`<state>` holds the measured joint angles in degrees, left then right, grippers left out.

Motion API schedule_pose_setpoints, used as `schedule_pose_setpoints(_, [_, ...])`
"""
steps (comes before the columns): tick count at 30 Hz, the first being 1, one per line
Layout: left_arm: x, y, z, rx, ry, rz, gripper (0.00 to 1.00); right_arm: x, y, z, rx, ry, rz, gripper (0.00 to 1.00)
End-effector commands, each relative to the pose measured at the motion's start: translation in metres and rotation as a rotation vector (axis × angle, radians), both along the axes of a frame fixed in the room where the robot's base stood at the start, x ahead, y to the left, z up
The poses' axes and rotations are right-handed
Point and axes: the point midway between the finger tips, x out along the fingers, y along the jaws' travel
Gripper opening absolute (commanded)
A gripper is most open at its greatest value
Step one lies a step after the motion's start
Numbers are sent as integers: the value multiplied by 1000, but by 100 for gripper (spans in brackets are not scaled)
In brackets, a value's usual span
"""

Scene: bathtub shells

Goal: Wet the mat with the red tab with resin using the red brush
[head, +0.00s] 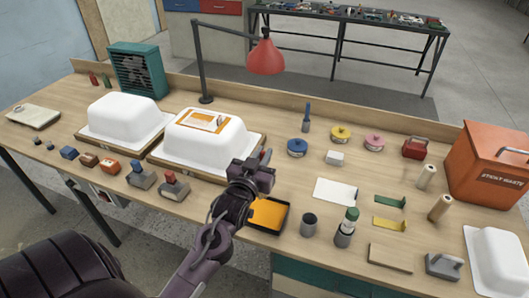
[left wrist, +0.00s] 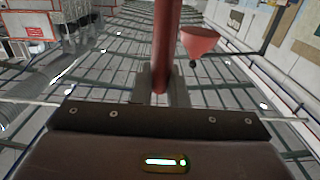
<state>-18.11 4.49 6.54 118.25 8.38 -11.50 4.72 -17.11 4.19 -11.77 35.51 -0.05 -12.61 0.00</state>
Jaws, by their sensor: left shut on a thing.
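My left gripper (head: 259,162) is above the front edge of the bench, just right of the middle white tub shell (head: 178,140). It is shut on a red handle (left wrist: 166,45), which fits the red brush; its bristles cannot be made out. In the head view only a small red bit (head: 263,155) shows beside the jaws. A black tray of orange-yellow resin (head: 268,214) lies below and right of the gripper, partly behind my arm. An orange-bordered mat (head: 205,120) lies on top of the middle shell; I cannot make out a red tab. My right gripper is out of view.
A red lamp (head: 266,57) overhangs behind the middle shell. Another shell (head: 123,115) stands left. A dark cup (head: 309,224) and a green-capped bottle (head: 346,227) stand right of the tray. An orange waste bin (head: 485,165) is at the right. Small tools and tape rolls fill the right side.

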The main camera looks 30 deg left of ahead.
Motion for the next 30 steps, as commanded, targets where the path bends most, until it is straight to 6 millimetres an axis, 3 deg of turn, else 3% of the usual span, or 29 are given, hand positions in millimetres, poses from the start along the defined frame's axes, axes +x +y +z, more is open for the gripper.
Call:
schedule_pose_setpoints(5, [0,0,-19,0,0,0,0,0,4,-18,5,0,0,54])
schedule_pose_setpoints(16, [0,0,-56,0,0,0,0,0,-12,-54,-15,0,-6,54])
schedule_pose_setpoints(30, [0,0,-83,0,0,0,0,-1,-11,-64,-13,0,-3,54])
